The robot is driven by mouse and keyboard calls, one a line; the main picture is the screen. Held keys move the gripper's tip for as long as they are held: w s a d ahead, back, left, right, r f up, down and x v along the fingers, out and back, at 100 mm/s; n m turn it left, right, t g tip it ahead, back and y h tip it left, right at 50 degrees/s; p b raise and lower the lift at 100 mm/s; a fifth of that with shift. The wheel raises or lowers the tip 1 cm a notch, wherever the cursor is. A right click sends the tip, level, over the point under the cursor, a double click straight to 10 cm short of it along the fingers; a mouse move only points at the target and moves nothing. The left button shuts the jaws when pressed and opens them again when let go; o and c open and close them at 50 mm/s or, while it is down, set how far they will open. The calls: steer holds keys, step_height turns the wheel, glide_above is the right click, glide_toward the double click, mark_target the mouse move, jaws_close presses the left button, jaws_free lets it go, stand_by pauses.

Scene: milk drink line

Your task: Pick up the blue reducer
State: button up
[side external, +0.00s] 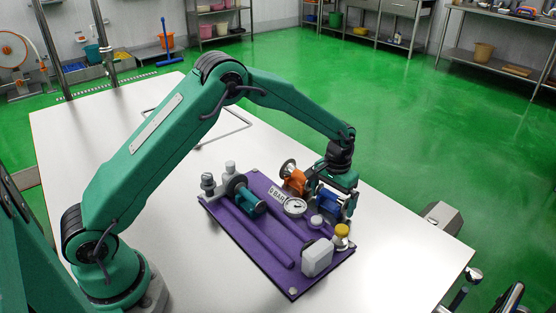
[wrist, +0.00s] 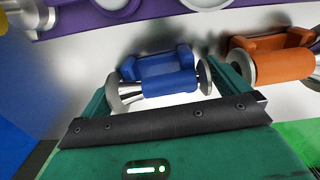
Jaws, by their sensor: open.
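The blue reducer (side external: 329,200) is at the far right part of the purple panel in the side view, partly hidden by my gripper (side external: 338,205). In the wrist view the blue reducer (wrist: 160,82) lies across the middle, with a metal flange at each end. My gripper (wrist: 163,90) is open, with one teal finger beside each end of the reducer. I cannot tell whether the fingers touch the flanges.
An orange reducer (side external: 294,181) stands close beside, also in the wrist view (wrist: 275,62). The purple panel (side external: 233,238) also carries a gauge (side external: 295,207), a teal reducer (side external: 249,200), a white box (side external: 317,257) and a yellow-capped part (side external: 342,230). The white table (side external: 130,175) is mostly clear.

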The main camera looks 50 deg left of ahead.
mark_target(334, 193)
steer(key=c, duration=1)
steer(key=shift+c, duration=0.2)
steer(key=shift+r, duration=0.1)
steer(key=shift+r, duration=0.8)
step_height(334, 193, up, 2)
steer(key=shift+w+r, duration=0.1)
steer(key=shift+r, duration=0.05)
steer(key=s+d+r, duration=0.7)
steer(key=d, duration=0.2)
steer(key=shift+s, duration=0.25)
